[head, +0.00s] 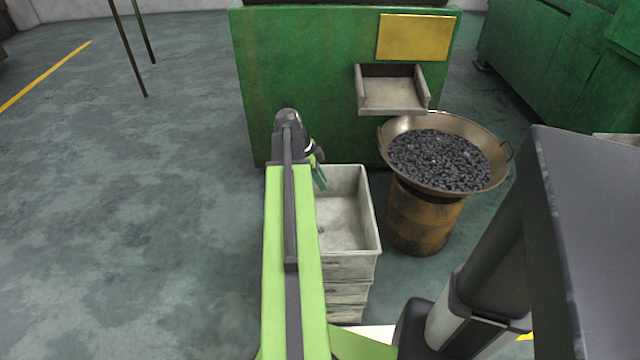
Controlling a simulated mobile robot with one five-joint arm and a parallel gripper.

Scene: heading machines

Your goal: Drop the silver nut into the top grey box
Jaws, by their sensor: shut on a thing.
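The top grey box (362,238) is the uppermost of a stack of grey boxes, just right of my green arm. Its open inside shows, and the arm covers its left side. A tiny dark spot shows on its floor near the arm; I cannot tell what it is. My gripper (320,178) is at the far end of the arm, by the box's far left corner in the picture. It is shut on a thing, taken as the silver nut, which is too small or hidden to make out.
A green machine (310,70) with a grey chute (392,94) stands behind the boxes. Right of them, a wide pan (390,130) of dark small parts rests on a rusty drum (425,222).

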